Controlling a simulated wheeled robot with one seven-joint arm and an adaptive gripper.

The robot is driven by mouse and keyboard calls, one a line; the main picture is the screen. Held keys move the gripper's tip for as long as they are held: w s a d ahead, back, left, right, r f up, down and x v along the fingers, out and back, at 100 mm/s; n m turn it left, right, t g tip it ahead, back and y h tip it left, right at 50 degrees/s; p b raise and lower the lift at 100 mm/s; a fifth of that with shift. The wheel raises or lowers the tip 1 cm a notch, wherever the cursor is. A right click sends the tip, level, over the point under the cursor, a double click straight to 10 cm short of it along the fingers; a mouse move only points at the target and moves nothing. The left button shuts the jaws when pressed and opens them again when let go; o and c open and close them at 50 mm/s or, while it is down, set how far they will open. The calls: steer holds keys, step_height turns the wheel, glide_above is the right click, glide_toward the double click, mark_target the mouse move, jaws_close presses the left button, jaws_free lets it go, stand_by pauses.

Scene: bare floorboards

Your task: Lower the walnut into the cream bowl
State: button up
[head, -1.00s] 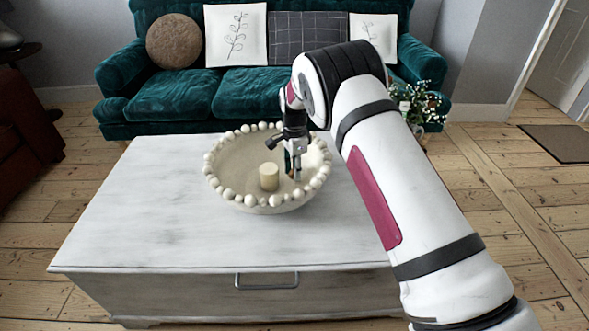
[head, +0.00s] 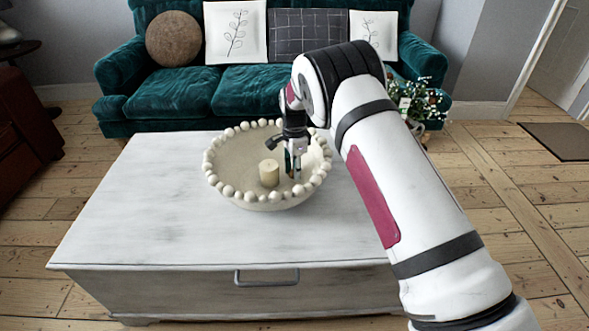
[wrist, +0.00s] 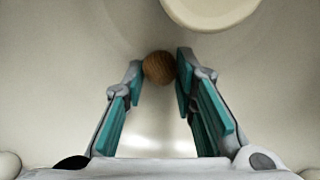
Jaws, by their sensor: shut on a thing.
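The cream bowl (head: 226,172), with a rim of round beads, stands on the whitewashed chest. My gripper (head: 293,174) reaches down inside the bowl, on its right side. In the wrist view my gripper (wrist: 159,72) is shut on the walnut (wrist: 158,67), a round brown thing between the fingertips. The pale bowl floor lies close beneath it; I cannot tell whether the walnut touches it. In the head view I cannot make out the walnut at the fingers.
A cream candle (head: 269,173) stands in the bowl just left of my gripper; its edge also shows in the wrist view (wrist: 210,12). The whitewashed chest (head: 130,220) is otherwise clear. A teal sofa (head: 170,95) and a plant with white flowers (head: 418,100) are behind.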

steer(key=shift+f+b, duration=0.35)
steer(key=shift+f, duration=0.45)
stand_by(0.4)
steer(key=o, duration=0.8)
steer(key=shift+o, duration=0.2)
